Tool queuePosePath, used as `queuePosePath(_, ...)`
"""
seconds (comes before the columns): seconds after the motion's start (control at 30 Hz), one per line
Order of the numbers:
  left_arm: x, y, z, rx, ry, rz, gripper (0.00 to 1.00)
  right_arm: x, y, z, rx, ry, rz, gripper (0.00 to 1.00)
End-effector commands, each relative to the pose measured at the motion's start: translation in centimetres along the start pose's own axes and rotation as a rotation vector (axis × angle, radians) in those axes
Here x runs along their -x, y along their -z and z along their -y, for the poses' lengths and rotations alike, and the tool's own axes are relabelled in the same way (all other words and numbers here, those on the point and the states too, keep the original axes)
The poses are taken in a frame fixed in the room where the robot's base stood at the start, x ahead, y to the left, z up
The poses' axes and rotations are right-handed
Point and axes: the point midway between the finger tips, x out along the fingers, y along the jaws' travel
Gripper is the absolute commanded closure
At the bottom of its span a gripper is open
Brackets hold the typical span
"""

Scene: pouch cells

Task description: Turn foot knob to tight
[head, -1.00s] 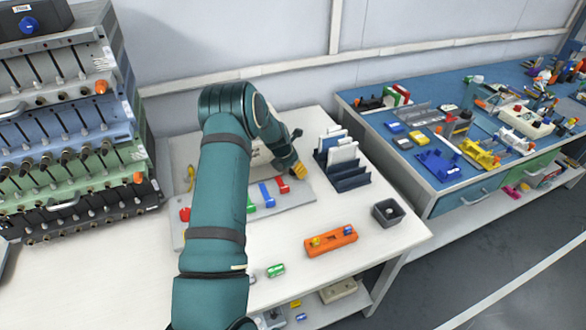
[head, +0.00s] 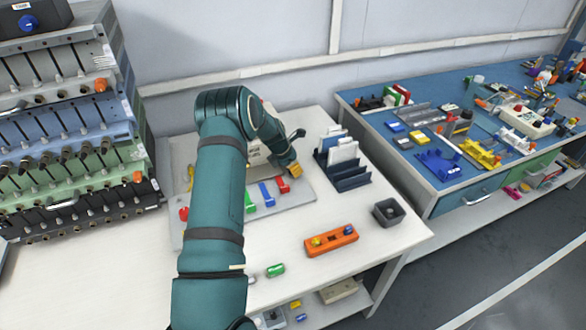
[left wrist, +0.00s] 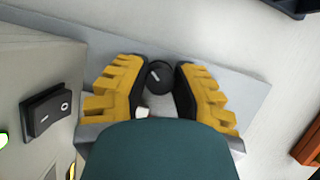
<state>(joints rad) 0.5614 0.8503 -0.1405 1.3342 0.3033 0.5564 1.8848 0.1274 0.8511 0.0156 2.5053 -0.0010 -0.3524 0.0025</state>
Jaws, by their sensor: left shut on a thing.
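The foot knob (left wrist: 158,74) is a small dark round knob with a light mark on its top, seen in the left wrist view. My left gripper (left wrist: 157,82) has its yellow fingers on either side of it, shut on it. In the head view my left gripper (head: 298,173) is low over the right part of the grey plate (head: 297,200), and the knob is hidden there. A pale box with printed text (head: 257,154) stands behind my forearm, mostly hidden. My right gripper is in neither view.
A black rocker switch (left wrist: 46,109) is left of the fingers. Red, blue and green clamps (head: 267,195) stand on the plate. A dark slotted rack (head: 347,179), a dark bin (head: 388,212) and an orange block (head: 331,241) are to the right.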

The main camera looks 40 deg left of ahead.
Motion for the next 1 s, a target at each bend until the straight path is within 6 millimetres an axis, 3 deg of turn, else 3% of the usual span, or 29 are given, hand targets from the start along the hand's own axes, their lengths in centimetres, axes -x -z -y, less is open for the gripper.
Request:
queuePosePath(0.6, -0.2, -0.1, 0.1, -0.516, 0.215, 0.001, 1.0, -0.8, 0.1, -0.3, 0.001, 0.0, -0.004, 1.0)
queuePosePath(1.0, -0.2, -0.1, 0.1, -0.699, 0.292, 0.002, 1.0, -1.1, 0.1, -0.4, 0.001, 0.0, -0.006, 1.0)
